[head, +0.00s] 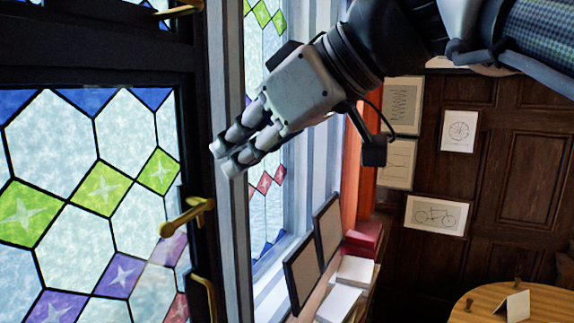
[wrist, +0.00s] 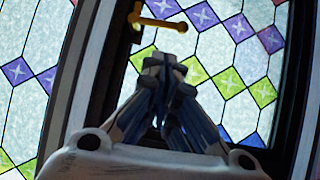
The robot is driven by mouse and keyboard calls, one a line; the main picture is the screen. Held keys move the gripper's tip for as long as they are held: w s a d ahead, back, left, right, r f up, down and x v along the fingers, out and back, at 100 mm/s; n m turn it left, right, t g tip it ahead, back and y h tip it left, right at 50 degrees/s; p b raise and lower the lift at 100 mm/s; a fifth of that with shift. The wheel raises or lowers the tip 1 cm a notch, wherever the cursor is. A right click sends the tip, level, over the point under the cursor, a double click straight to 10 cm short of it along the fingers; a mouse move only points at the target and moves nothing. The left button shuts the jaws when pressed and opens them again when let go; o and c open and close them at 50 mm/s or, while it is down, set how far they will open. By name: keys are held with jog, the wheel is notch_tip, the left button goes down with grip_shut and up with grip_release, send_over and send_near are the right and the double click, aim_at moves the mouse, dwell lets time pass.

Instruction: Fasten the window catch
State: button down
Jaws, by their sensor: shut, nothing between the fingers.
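The window (head: 105,130) on the left has leaded coloured panes in a dark frame. A brass catch handle (head: 188,216) sits on the frame's right stile and points down to the left across the glass. It also shows at the top of the wrist view (wrist: 158,22). My gripper (head: 228,160) is shut and empty, above and to the right of the catch handle in the head view and apart from it. In the wrist view its closed fingertips (wrist: 163,65) lie below the handle. I cannot tell whether the catch is engaged.
More brass fittings (head: 182,9) show at the top left and below the handle (head: 205,296). Dark-framed panels (head: 302,272), books (head: 355,270) and a red box (head: 362,240) stand on the sill side. A round wooden table (head: 480,308) is at lower right.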

jog(key=shift+a+r+n, duration=0.2)
jog(key=shift+a+r, duration=0.05)
jog(key=shift+r, duration=0.3)
jog(key=shift+a+r+n, duration=0.2)
jog(key=shift+r, duration=0.3)
jog(key=d+f+x, duration=0.1)
jog(key=f+x, duration=0.1)
jog(key=x, duration=1.1)
jog(key=shift+s+b, duration=0.4)
jog(key=shift+b, duration=0.05)
jog(key=shift+d+f+b, duration=0.15)
jog(key=shift+b, duration=0.15)
jog(key=shift+s+f+b, duration=0.1)
jog(key=shift+s+b, duration=0.05)
jog(key=shift+b, duration=0.3)
jog(key=shift+s+f+n+t+b, duration=0.1)
jog(key=shift+f+n+t+b, duration=0.25)
jog(key=shift+b, duration=0.4)
